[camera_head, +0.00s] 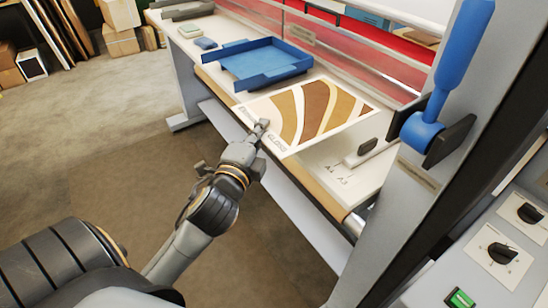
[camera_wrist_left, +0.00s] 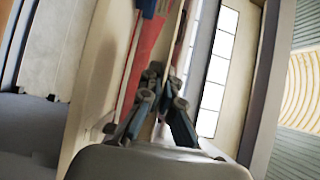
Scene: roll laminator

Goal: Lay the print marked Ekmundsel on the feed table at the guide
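The print (camera_head: 318,108), a pale sheet with brown and tan curved bands, lies over the white feed table (camera_head: 325,168), its near edge by the table's front. Dark lettering runs along that edge, partly hidden by my left gripper, so I cannot read the whole name. My left gripper (camera_head: 262,124) is at the middle of that edge, its fingers close together on the sheet. The fingers also show in the left wrist view (camera_wrist_left: 163,90). The guide (camera_head: 371,152), a pale bar with a dark knob, is to the right, apart from the print. My right gripper is not in view.
A blue tray (camera_head: 264,66) stands left of the print, with small pads (camera_head: 205,43) beyond it. A clear shield (camera_head: 345,45) and red part run behind. A blue-handled lever (camera_head: 424,128) and the side frame bound the right. Controls (camera_head: 503,253) are at lower right.

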